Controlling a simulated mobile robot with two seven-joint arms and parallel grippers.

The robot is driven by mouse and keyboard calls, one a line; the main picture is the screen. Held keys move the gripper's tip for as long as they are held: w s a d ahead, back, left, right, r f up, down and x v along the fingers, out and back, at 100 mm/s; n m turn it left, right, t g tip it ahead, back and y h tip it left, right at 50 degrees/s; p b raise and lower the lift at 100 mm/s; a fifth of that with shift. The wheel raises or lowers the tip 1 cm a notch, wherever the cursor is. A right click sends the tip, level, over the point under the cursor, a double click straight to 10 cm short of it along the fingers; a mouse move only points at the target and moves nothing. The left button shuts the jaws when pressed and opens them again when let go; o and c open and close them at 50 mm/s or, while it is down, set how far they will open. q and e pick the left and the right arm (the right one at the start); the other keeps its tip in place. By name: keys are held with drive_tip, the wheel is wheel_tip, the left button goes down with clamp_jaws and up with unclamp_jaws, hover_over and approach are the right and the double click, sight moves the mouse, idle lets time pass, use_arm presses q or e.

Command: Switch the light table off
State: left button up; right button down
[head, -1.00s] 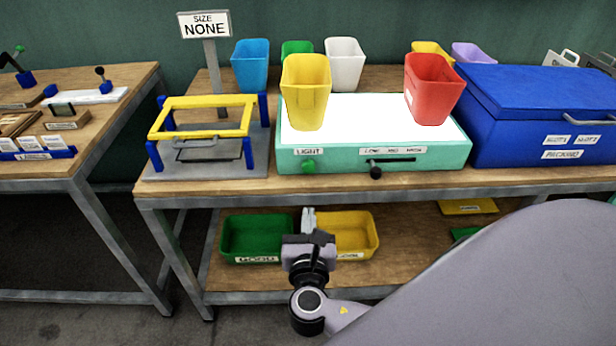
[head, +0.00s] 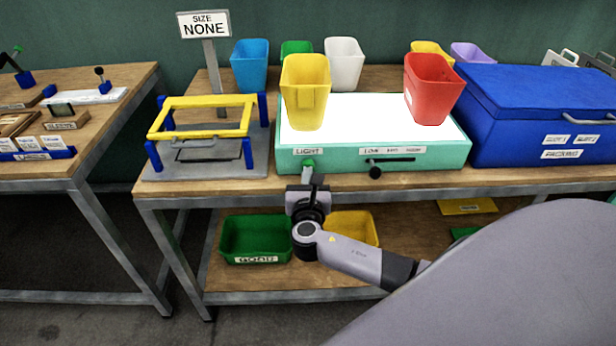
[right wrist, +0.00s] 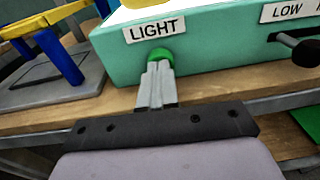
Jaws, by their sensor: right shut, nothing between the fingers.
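The light table (head: 440,157) is a mint-green box with a glowing white top, on the middle bench. Its green button (head: 308,162) sits low on the front face under the LIGHT label (head: 309,152). In the right wrist view the button (right wrist: 160,54) shows just beyond my fingertips. My right gripper (head: 311,172) is shut and empty, with its tips right at the button. I cannot tell whether they touch it; the fingers hide its lower part. My left gripper is not in view.
A yellow bin (head: 305,95) and a red bin (head: 432,90) stand on the light table. A black slider knob (head: 376,172) sticks out right of the button. A yellow-and-blue frame (head: 200,133) stands left, a blue chest (head: 540,105) right. Trays lie on the shelf below.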

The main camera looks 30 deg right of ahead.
idle(0.3)
drive_tip(key=shift+x, duration=0.95)
drive_tip(key=shift+r, duration=0.15)
